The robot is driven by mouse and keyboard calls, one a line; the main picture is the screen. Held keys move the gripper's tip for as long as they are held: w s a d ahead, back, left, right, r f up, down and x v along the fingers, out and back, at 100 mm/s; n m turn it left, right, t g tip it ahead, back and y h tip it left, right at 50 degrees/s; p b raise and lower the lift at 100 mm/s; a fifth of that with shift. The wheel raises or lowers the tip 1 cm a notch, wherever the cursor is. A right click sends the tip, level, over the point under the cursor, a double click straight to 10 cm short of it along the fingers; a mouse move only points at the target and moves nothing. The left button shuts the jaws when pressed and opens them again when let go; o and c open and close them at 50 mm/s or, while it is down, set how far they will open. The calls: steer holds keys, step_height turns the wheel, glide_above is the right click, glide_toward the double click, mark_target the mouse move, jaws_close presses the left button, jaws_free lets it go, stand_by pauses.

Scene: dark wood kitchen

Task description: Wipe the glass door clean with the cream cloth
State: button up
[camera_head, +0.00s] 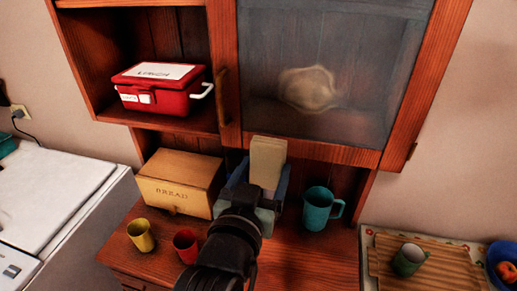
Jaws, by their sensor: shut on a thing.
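The glass door (385,60) is at the upper right, a grey hazy pane in a reddish wood frame, and it looks closed. A pale tan blotch (308,90) shows at the middle of the pane; I cannot tell whether it is on the glass or a thing behind it. My gripper (256,183) is below the door's lower left corner, shut on the cream cloth (267,160), which stands up from the jaws like a folded pad. The cloth's top overlaps the lower door frame in the picture; I cannot tell if they touch. Its lower part is hidden by the jaws.
A red lunch box (160,87) sits on the open shelf left of the door handle (222,97). Below stand a bread box (181,182), yellow cup (141,235), red cup (186,245) and teal mug (320,208). A green cup (409,259) stands on a board at right.

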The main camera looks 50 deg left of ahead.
step_height(320, 180, up, 9)
steer(key=y, duration=0.1)
steer(key=shift+t, duration=0.4)
steer(key=shift+x, duration=2.6)
steer(key=shift+x, duration=0.9)
steer(key=shift+w+d+r, duration=0.1)
steer(key=shift+w+d, duration=0.35)
steer(key=shift+d, duration=0.35)
steer(key=shift+w+d+r, duration=0.1)
steer(key=shift+w+d, duration=0.3)
steer(key=shift+d, duration=0.35)
steer(key=shift+w+d, duration=0.65)
steer(key=shift+d, duration=0.35)
steer(key=shift+w+d, duration=0.6)
steer(key=shift+d, duration=0.35)
steer(key=shift+w+d, duration=0.65)
steer(key=shift+d, duration=0.35)
